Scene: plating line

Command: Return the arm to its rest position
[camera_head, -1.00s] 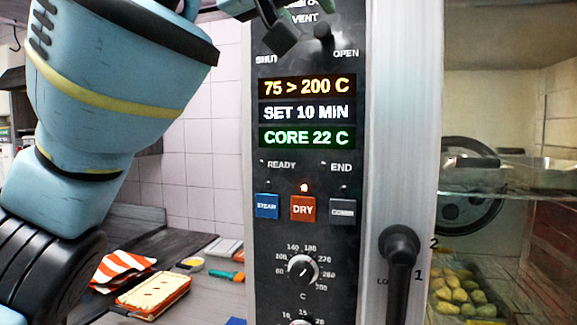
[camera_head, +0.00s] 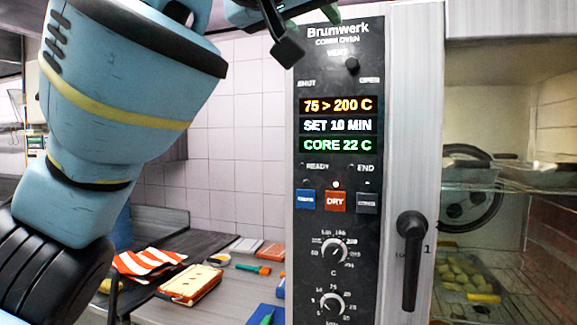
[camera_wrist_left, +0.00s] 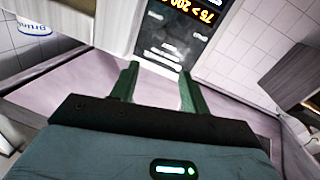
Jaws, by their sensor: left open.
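My left arm comes in from the left and bends over the top of the head view. Its left gripper (camera_head: 308,32) is at the top edge, in front of the upper part of the oven control panel and partly cut off. In the left wrist view the two green fingers (camera_wrist_left: 159,75) stand apart with nothing between them, and the panel display (camera_wrist_left: 201,14) shows beyond them. My right gripper is not in view.
The combi oven panel (camera_head: 338,235) has lit displays, buttons and knobs. A door handle (camera_head: 411,255) sticks out beside it. A glass door shows a tray of yellowish food (camera_head: 462,275). The counter holds a striped cloth (camera_head: 148,262), a tan-topped box (camera_head: 190,284) and a blue board (camera_head: 266,315).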

